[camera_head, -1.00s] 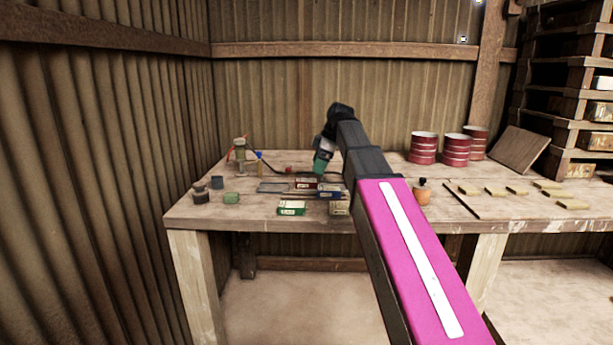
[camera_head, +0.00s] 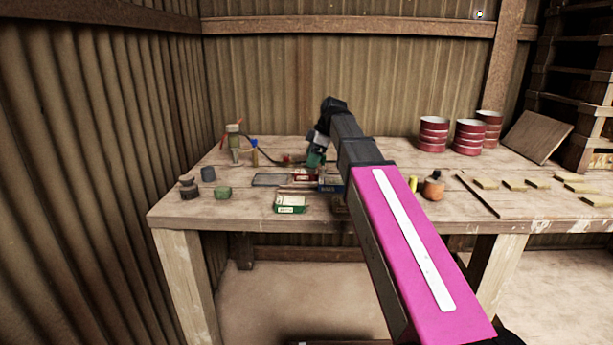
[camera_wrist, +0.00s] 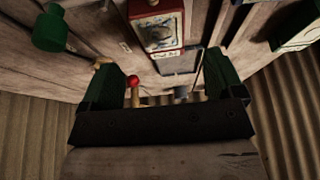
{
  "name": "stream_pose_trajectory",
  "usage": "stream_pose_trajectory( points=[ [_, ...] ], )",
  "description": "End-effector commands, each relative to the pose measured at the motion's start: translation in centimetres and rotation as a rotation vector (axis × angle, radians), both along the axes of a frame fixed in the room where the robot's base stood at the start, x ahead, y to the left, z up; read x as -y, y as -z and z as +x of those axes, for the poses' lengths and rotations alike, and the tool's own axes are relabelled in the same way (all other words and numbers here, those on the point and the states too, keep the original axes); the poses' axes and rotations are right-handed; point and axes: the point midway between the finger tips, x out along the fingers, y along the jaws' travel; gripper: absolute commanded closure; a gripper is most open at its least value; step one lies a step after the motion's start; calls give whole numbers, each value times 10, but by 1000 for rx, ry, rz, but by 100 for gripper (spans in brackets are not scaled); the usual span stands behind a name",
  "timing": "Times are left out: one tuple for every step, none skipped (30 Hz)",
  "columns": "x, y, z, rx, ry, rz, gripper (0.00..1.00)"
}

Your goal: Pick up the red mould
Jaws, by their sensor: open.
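The red mould (camera_head: 305,175) lies on the workbench below my gripper in the head view. In the wrist view the red mould (camera_wrist: 166,38) shows a patterned, pale top face and lies beyond the gap between the fingers. My gripper (camera_head: 315,162) is open and empty, just above and behind the mould in the head view. In the wrist view its two green fingers (camera_wrist: 165,76) stand wide apart, with no mould between them. My arm hides part of the bench to the right.
A green mould (camera_head: 290,204) lies in front of the red one, and a blue mould (camera_head: 330,184) lies to its right, partly hidden. A flat grey plate (camera_head: 270,180) lies to the left. Red tins (camera_head: 433,134) stand at the back right.

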Motion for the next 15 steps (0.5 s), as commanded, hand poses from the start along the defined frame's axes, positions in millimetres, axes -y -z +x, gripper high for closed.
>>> stream_pose_trajectory(
  points=[
    [-1, 3, 0, 0, 0, 0, 13],
    [-1, 4, 0, 0, 0, 0, 13],
    [-2, 6, 0, 0, 0, 0, 13],
    [-2, 7, -1, -1, 0, 0, 13],
    [-3, 10, -1, -1, 0, 0, 13],
    [-4, 14, -1, -1, 1, 0, 13],
    [-5, 17, -1, -1, 1, 0, 13],
    [-6, 20, -2, -1, 1, 0, 13],
    [-8, 26, -2, -1, 0, -1, 13],
    [-9, 30, -2, -1, 0, -1, 13],
    [-11, 34, -3, -2, 0, -1, 13],
    [-13, 39, -2, -1, 0, -1, 13],
    [-15, 42, -2, -1, 0, -1, 13],
    [-16, 45, -2, -1, 0, -1, 13],
    [-17, 48, -2, -1, 0, -1, 13]
  ],
)
